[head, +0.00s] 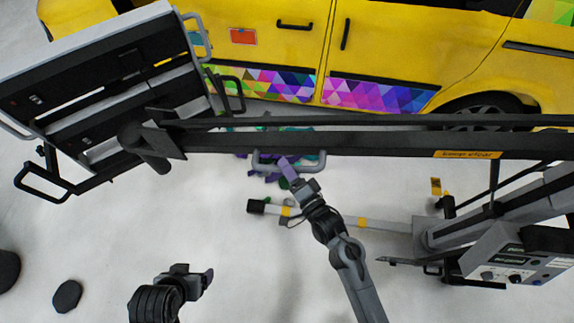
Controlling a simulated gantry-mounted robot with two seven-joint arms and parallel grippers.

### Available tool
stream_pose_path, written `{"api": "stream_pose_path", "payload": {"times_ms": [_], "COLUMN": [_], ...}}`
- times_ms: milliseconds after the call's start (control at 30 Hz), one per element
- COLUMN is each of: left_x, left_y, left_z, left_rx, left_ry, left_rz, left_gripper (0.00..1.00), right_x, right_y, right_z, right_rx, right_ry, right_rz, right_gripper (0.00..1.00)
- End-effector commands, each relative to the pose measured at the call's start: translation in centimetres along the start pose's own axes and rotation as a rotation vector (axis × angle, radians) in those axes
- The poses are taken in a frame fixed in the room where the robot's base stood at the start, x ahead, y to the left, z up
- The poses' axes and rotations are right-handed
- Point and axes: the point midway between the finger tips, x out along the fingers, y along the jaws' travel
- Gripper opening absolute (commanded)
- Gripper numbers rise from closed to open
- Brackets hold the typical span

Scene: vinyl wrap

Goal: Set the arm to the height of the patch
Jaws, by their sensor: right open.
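The black boom arm (350,143) runs across the view, from a large lamp panel (95,88) at the left to a grey stand at the right. A grey bar handle (262,161) hangs under the boom's middle. An orange-red rectangle (243,37), perhaps the patch, is on the yellow car's side. My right gripper (288,168) is open, its purple fingertips at the handle; I cannot tell whether they touch it. My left gripper (207,279) is low at the left, apart from everything; its jaw opening is unclear.
The yellow car (385,45) with a colourful triangle band stands behind the boom. A control box (515,262) is at the lower right. A grey leg with yellow bands (330,217) lies along the floor behind my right arm. Purple and teal scraps lie beneath the boom. Lower-middle floor is clear.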

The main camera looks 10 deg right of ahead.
Motion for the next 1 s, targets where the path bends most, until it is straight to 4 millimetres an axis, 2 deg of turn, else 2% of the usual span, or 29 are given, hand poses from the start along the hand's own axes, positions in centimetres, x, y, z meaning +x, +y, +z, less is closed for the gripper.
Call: {"api": "stream_pose_path", "payload": {"times_ms": [133, 433, 767, 1000], "left_x": [-0.12, -0.08, -0.05, -0.01], "left_y": [-0.02, -0.21, -0.31, -0.24], "left_z": [-0.04, 0.03, 0.07, 0.07], "left_rx": [0.001, 0.009, 0.013, 0.01], "left_ry": [0.0, -0.002, -0.003, -0.003], "left_rz": [0.0, -0.007, -0.01, -0.008], "left_gripper": [0.8, 0.8, 0.8, 0.8], "right_x": [0.76, 0.89, 0.87, 0.84], "right_y": [-0.04, -0.01, -0.01, 0.07], "right_z": [0.01, 0.01, 0.0, -0.01], "right_rx": [0.0, -0.001, -0.001, -0.001], "right_ry": [0.0, 0.0, 0.0, 0.0], "right_rz": [0.0, 0.0, 0.0, 0.0], "right_gripper": [0.48, 0.48, 0.0, 0.0]}}
